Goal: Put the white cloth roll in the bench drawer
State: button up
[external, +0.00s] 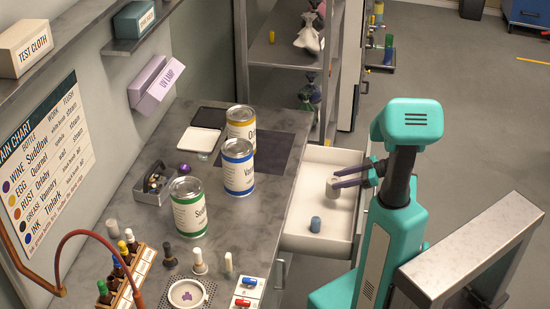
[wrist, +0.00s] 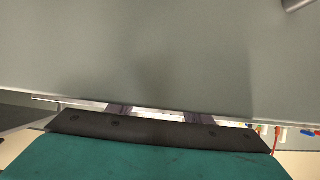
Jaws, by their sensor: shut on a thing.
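The bench drawer (external: 300,240) is pulled out on the right side of the bench, with a pale interior. In the wrist view, parts of the dark fingers (wrist: 160,112) show past the gripper's edge; a plain grey surface fills most of that view and the roll cannot be made out.
Several paint-can-like tins, including a blue-labelled tin (external: 238,168), stand on the bench (external: 230,225). A metal shelf rack (external: 285,55) stands behind the drawer.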

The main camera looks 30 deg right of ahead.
jog(key=shift+s+f+b, duration=0.15)
jog(key=shift+f+b, duration=0.65)
jog(key=shift+b, duration=0.2)
jog(key=o, duration=1.1)
jog(key=shift+a, duration=0.1)
jog(key=shift+r+p, duration=0.15)
jog(key=shift+p, duration=0.15)
jog(key=shift+r+p, duration=0.5)
jog(key=shift+p, duration=0.25)
jog(key=b+v, duration=0.2)
jog(key=v, duration=1)
jog(key=shift+r, duration=0.15)
jog(key=shift+w, duration=0.25)
jog(key=shift+p+x, duration=0.9)
jog(key=shift+x, duration=5)
